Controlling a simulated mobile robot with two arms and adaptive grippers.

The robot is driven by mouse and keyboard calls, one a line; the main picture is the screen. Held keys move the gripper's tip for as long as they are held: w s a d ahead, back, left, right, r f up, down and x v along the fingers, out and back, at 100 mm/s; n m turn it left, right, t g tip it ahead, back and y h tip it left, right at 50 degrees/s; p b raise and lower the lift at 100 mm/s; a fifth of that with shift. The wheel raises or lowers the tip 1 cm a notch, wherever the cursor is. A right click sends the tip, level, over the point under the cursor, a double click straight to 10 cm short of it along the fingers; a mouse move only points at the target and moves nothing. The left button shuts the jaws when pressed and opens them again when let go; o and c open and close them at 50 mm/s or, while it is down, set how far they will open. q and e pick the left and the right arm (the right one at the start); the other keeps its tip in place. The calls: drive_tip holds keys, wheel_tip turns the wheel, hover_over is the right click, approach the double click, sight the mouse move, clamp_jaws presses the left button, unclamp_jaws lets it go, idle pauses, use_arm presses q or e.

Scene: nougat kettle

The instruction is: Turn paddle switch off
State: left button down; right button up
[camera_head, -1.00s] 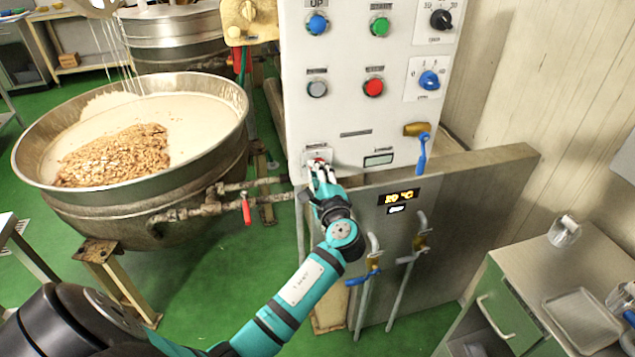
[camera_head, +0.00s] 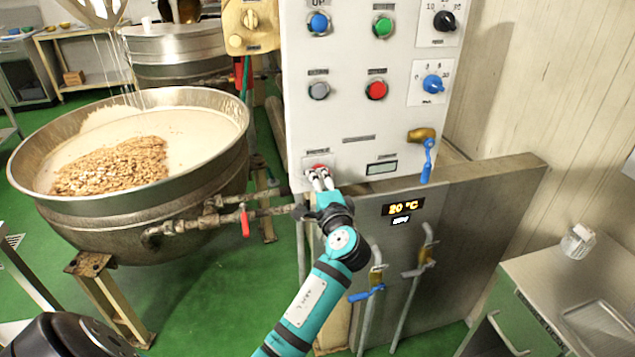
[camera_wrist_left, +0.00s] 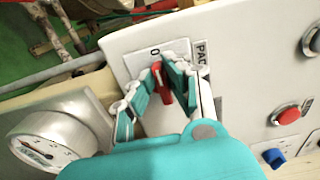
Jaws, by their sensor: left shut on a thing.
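The paddle switch is a red rotary knob (camera_wrist_left: 161,83) on a white plate marked "0" at the lower left of the white control panel (camera_head: 350,110). In the head view its red top (camera_head: 319,167) shows just above my fingertips. My left gripper (camera_head: 320,180) reaches up to it from below. In the left wrist view my left gripper (camera_wrist_left: 157,80) has a finger on each side of the knob and is shut on it. Part of the knob and its label is hidden by the fingers. My right gripper is not in view.
A large kettle (camera_head: 60,205) with nuts in a pale mass stands to the left. The panel carries a red button (camera_head: 376,90), a green button (camera_head: 382,27) and blue knobs. A valve with a blue handle (camera_head: 427,160) sticks out to the right of the switch.

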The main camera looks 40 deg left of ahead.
use_arm(q)
drive_tip(key=shift+f, duration=0.1)
drive_tip(key=c, duration=1.3)
unclamp_jaws()
drive_tip(key=shift+c, duration=0.2)
drive_tip(key=v, duration=1.2)
